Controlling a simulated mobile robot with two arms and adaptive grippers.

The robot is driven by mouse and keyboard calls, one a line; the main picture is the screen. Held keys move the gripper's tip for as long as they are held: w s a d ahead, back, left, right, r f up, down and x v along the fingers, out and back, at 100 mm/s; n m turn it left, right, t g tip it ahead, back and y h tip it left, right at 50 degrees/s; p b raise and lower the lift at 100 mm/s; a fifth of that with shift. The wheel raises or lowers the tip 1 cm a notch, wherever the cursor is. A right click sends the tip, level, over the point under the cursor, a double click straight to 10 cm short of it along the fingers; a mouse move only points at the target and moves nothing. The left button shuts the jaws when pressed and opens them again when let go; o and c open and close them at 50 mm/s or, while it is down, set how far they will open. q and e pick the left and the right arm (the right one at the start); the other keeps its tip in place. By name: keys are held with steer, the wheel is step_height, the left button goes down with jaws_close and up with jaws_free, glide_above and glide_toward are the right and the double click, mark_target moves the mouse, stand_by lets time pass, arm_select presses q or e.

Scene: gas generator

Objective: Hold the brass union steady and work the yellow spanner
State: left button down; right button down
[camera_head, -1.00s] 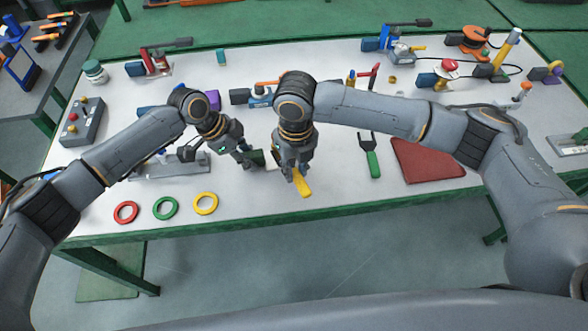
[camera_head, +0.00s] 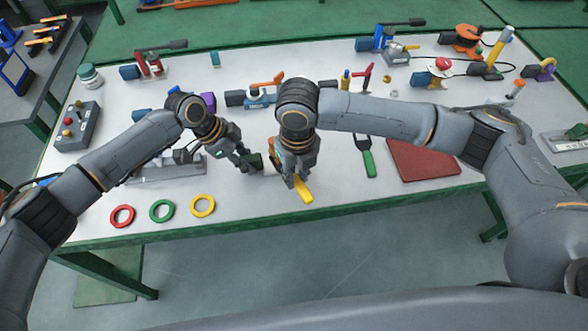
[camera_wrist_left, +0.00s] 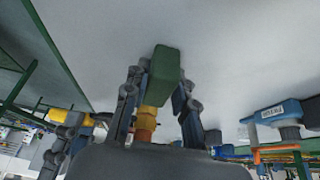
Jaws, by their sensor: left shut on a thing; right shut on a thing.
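My left gripper (camera_head: 250,163) reaches in from the left, low over the front middle of the table. In the left wrist view its fingers (camera_wrist_left: 158,100) close around the brass union (camera_wrist_left: 146,122), and a dark green block (camera_wrist_left: 166,75) sits between and past the fingertips. The green block also shows beside the gripper in the head view (camera_head: 256,160). My right gripper (camera_head: 290,178) points down just to the right, shut on the yellow spanner (camera_head: 303,190), whose end sticks out toward the front edge. The spanner's jaw is hidden, so its fit on the union cannot be told.
Red (camera_head: 122,216), green (camera_head: 162,211) and yellow (camera_head: 202,205) rings lie at the front left. A green-handled tool (camera_head: 367,160) and a red mat (camera_head: 422,160) lie to the right. A grey control box (camera_head: 78,126) and several fittings stand farther back.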

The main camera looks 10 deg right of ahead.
mark_target(303, 190)
arm_select(q)
steer(key=shift+w+a, duration=0.1)
steer(key=shift+w, duration=0.15)
arm_select(e)
steer(key=shift+s+d+f, duration=0.1)
steer(key=shift+s+d, duration=0.15)
steer(key=shift+s, duration=0.55)
steer(key=shift+s+d+f, duration=0.1)
steer(key=shift+s+d, duration=0.15)
steer(key=shift+s, duration=0.5)
steer(key=shift+r, duration=0.15)
steer(key=shift+r, duration=2.45)
arm_select(q)
steer(key=c, duration=1)
jaws_free()
steer(key=shift+r, duration=0.1)
steer(key=v, duration=1.2)
